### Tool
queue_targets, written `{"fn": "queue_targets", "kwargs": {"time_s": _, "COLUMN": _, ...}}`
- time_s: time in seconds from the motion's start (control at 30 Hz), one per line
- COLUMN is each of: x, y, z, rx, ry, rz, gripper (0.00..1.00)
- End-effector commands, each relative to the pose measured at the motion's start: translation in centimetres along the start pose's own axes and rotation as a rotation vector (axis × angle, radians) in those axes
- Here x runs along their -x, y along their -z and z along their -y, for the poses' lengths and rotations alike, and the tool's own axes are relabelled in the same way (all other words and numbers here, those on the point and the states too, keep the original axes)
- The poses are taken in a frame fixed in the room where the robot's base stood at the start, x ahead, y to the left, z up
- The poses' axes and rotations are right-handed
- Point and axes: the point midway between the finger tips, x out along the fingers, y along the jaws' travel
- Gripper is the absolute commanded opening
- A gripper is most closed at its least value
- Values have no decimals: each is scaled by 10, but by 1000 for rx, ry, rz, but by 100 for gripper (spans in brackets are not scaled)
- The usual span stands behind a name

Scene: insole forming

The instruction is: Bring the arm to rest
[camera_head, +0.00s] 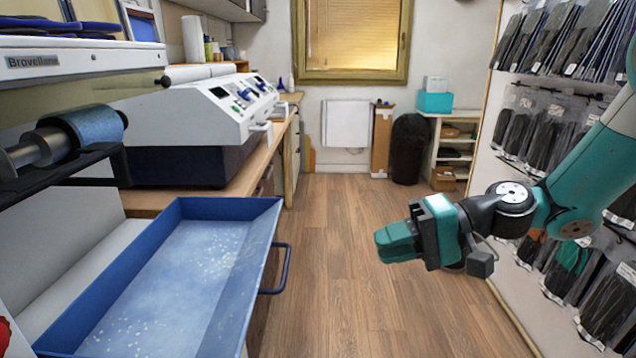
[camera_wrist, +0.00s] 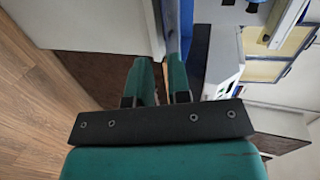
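My arm (camera_head: 590,165) reaches in from the right in the head view, over the floor. My gripper (camera_head: 385,244) points left, with teal fingers and a black and teal body. It hangs in free space to the right of the open blue drawer, apart from it. In the wrist view, my gripper (camera_wrist: 160,66) shows two teal fingers with a narrow gap between them. I see nothing held in that gap.
The blue drawer (camera_head: 262,222) stands open at the left, its handle (camera_head: 284,268) facing the aisle. A white machine (camera_head: 190,112) sits on the workbench behind it. Packaged insoles (camera_head: 605,300) hang on the right wall, close to my arm. The wooden floor (camera_head: 345,215) between is clear.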

Motion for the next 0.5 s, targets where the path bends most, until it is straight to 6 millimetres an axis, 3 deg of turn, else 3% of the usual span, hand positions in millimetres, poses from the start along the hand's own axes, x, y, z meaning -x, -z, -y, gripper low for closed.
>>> {"fn": "queue_targets", "kwargs": {"time_s": 0.03, "x": -5, "y": -14, "z": 24, "rx": 55, "ry": -64, "rz": 40, "gripper": 18}}
{"fn": "queue_targets", "kwargs": {"time_s": 0.2, "x": -12, "y": -78, "z": 69, "rx": 262, "ry": -366, "rz": 195, "gripper": 18}}
{"fn": "queue_targets", "kwargs": {"time_s": 0.4, "x": 14, "y": -144, "z": 102, "rx": 470, "ry": -671, "rz": 309, "gripper": 18}}
{"fn": "queue_targets", "kwargs": {"time_s": 0.5, "x": 30, "y": -164, "z": 109, "rx": 530, "ry": -767, "rz": 331, "gripper": 18}}
